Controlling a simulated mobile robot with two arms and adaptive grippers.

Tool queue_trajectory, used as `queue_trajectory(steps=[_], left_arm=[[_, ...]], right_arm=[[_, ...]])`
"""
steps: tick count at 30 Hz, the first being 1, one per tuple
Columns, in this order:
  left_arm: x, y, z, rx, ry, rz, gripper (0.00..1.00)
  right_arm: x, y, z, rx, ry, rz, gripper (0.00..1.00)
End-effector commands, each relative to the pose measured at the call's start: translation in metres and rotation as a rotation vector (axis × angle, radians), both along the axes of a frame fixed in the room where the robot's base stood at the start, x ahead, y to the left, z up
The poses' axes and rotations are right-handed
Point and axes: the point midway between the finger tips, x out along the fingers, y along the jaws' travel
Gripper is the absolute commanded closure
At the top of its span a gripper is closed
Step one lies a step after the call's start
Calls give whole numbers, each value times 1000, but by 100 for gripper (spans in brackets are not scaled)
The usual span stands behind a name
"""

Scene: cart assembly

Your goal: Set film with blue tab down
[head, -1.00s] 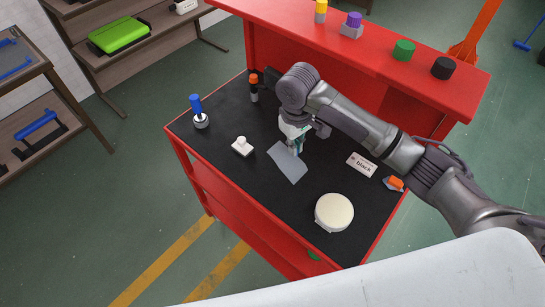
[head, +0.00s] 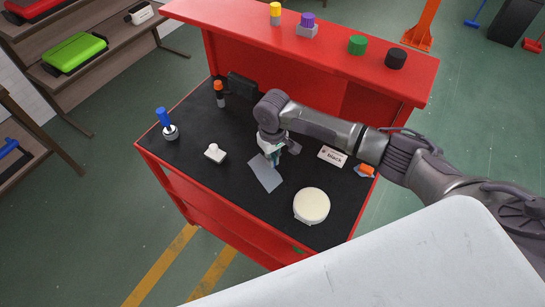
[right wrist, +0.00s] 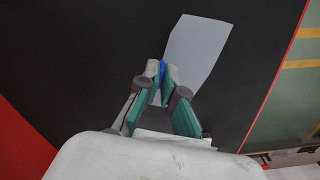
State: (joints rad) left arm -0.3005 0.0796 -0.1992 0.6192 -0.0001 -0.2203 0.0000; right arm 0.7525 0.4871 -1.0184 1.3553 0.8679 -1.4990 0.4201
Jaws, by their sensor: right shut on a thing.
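The film (head: 265,174) is a thin grey sheet at the middle of the cart's black top. It also shows in the right wrist view (right wrist: 200,48), stretching up and right from the fingertips. Its blue tab (right wrist: 163,69) shows as a small blue patch between the fingertips. My right gripper (right wrist: 161,73) points down and is shut on this tab; in the head view the gripper (head: 274,157) is at the film's far end. The sheet is on or close above the black top; I cannot tell whether it touches. My left gripper is not in view.
On the red cart's top (head: 240,200) stand a round cream-lidded container (head: 311,205), a small white block with a knob (head: 215,153), a blue-handled tool (head: 166,125), an orange-capped bottle (head: 219,95) and a "black" label (head: 333,156). Several coloured pieces stand on the raised red shelf (head: 335,45).

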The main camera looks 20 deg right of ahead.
Motion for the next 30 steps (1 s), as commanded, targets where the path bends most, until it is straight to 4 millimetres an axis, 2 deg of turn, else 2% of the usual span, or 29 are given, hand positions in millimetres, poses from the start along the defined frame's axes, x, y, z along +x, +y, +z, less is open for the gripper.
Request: queue_trajectory(steps=[2, 6, 8, 16, 20, 23, 30], left_arm=[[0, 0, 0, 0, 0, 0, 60], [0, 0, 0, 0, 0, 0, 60], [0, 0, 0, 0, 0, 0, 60], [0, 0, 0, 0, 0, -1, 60], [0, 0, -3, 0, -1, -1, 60], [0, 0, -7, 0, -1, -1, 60], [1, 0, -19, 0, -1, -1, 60]], right_arm=[[0, 0, 0, 0, 0, 0, 100], [0, 0, 0, 0, 0, 0, 76], [0, 0, 0, 0, 0, 0, 69], [0, 0, 1, -1, 0, 0, 69], [1, 0, 9, 1, -3, 1, 69], [1, 0, 24, 0, -4, 1, 69], [1, 0, 76, 2, -6, 1, 69]])
